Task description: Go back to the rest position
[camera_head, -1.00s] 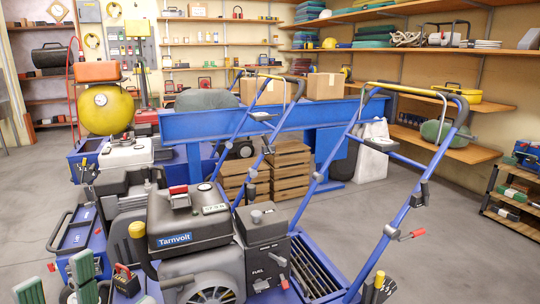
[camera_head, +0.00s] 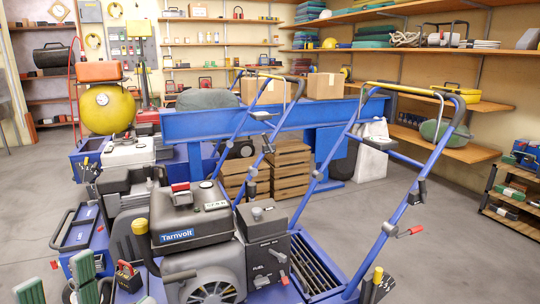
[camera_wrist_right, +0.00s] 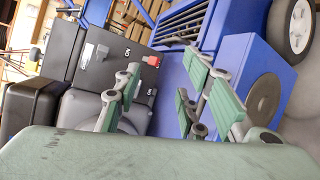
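My left gripper (camera_head: 56,277) is at the bottom left of the head view. Its two green-padded fingers stand well apart with nothing seen between them. My right gripper (camera_wrist_right: 163,88) shows in the right wrist view. Its green-padded fingers are spread with a clear gap and hold nothing. It faces the aerator's dark control box (camera_wrist_right: 105,60), with a red switch (camera_wrist_right: 151,61), and the blue deck. I cannot see the right gripper in the head view. The aerator (camera_head: 190,222), labelled Tarnvolt, stands close in front, with its blue handle rising to the right.
More machines stand in a row behind, including one with a yellow tank (camera_head: 107,108). A blue beam (camera_head: 240,122) and wooden crates (camera_head: 290,170) lie beyond. A low black rack (camera_head: 512,200) stands at the right. The floor (camera_head: 450,255) between it and the aerator is clear.

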